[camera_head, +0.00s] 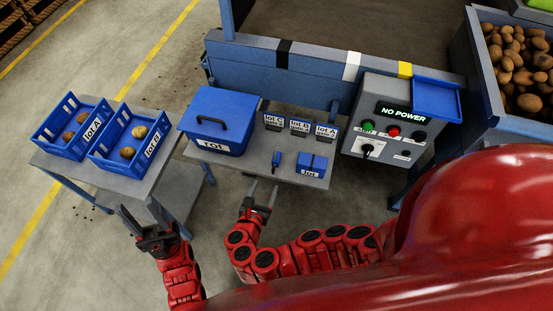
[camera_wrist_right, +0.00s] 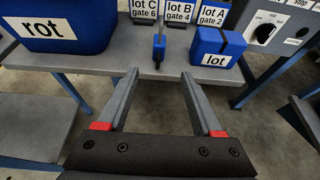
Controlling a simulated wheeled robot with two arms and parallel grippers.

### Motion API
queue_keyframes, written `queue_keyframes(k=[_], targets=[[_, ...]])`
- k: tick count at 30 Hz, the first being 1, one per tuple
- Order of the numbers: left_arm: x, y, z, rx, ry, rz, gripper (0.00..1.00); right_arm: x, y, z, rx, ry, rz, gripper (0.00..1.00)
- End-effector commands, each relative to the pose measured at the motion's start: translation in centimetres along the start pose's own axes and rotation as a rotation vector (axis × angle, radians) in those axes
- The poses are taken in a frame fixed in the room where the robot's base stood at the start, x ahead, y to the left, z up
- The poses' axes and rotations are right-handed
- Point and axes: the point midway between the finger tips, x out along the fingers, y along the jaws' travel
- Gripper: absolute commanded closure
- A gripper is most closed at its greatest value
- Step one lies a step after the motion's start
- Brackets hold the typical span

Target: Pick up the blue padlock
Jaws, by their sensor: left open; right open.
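The blue padlock (camera_head: 276,158) is a small, narrow blue item at the front part of the grey bench, left of the blue lot box. In the right wrist view the padlock (camera_wrist_right: 159,46) sits near the bench edge, ahead of the gap between the fingers. My right gripper (camera_head: 263,186) is open and empty, just in front of the bench edge and short of the padlock. In its wrist view the fingers (camera_wrist_right: 159,75) point toward the padlock without touching it. My left gripper (camera_head: 144,206) is open and empty, in front of the left table.
The blue rot box (camera_head: 219,118) stands left of the padlock, the small blue lot box (camera_head: 313,165) right. The lot cards (camera_head: 299,127) stand behind. A control panel (camera_head: 385,128) reads NO POWER. Two blue crates with potatoes stand on the left table (camera_head: 120,183).

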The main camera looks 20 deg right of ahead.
Motion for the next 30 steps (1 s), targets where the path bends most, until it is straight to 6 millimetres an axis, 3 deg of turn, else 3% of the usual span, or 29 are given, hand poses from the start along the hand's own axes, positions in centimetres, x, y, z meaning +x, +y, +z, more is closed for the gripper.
queue_keyframes(k=[3,11,13,18,30], targets=[[-2.4,0.1,0.4,0.0,0.0,0.0,0.5,2.1,0.0,-0.7,0.003,-0.002,0.002,0.32],[-6.4,0.3,1.1,0.0,0.0,0.0,0.5,6.4,-0.1,-0.8,0.001,-0.003,-0.002,0.32],[-4.9,0.2,0.8,0.0,0.0,0.0,0.5,7.2,-0.1,0.1,0.0,0.001,-0.003,0.32],[-4.5,0.2,0.8,0.0,0.0,0.0,0.5,9.7,0.0,0.1,0.002,0.0,-0.002,0.32],[-4.0,0.2,0.7,0.0,0.0,0.0,0.5,11.8,0.1,0.1,0.001,0.001,-0.001,0.32]])
